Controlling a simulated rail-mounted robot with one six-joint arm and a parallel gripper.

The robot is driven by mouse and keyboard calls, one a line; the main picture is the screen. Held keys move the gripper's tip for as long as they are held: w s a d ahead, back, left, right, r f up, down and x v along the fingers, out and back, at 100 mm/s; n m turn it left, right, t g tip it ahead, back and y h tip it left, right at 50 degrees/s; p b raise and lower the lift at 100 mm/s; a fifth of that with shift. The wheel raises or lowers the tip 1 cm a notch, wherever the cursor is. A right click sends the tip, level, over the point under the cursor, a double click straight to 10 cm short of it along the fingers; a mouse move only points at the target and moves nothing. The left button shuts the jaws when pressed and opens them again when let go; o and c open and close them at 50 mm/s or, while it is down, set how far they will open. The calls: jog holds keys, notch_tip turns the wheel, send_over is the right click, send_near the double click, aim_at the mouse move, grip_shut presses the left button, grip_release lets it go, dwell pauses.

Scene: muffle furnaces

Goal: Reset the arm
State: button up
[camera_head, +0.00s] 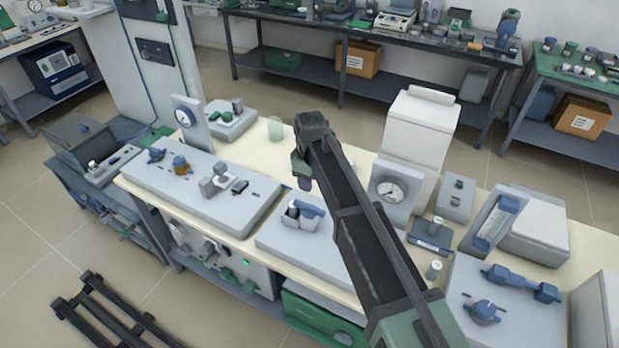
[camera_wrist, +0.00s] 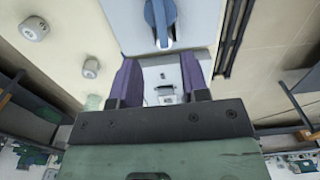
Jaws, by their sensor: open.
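My arm reaches from the lower right over the cream-topped bench in the head view. My gripper (camera_wrist: 160,80) shows in the wrist view as two purple fingers, spread apart with nothing between them. In the head view my gripper (camera_head: 304,181) is small and partly hidden by my own wrist; it hangs above the middle of the bench. A blue lever or handle (camera_wrist: 160,22) on a pale panel lies ahead of the fingers in the wrist view.
The bench carries a grey panel with knobs (camera_head: 205,190), a white-faced gauge (camera_head: 391,191), a tall white box (camera_head: 418,130) and a blue-valved block (camera_head: 505,310). A grey side table (camera_head: 375,60) with instruments stands behind. Open floor lies between the benches.

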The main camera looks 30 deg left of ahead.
dwell(0.4)
jog(key=s+d+m, duration=0.3)
jog(key=d+m, duration=0.6)
jog(key=d, duration=1.7)
jog(key=s+d+m, duration=0.3)
jog(key=d+m, duration=0.7)
jog(key=d, duration=1.6)
jog(key=shift+d, duration=0.35)
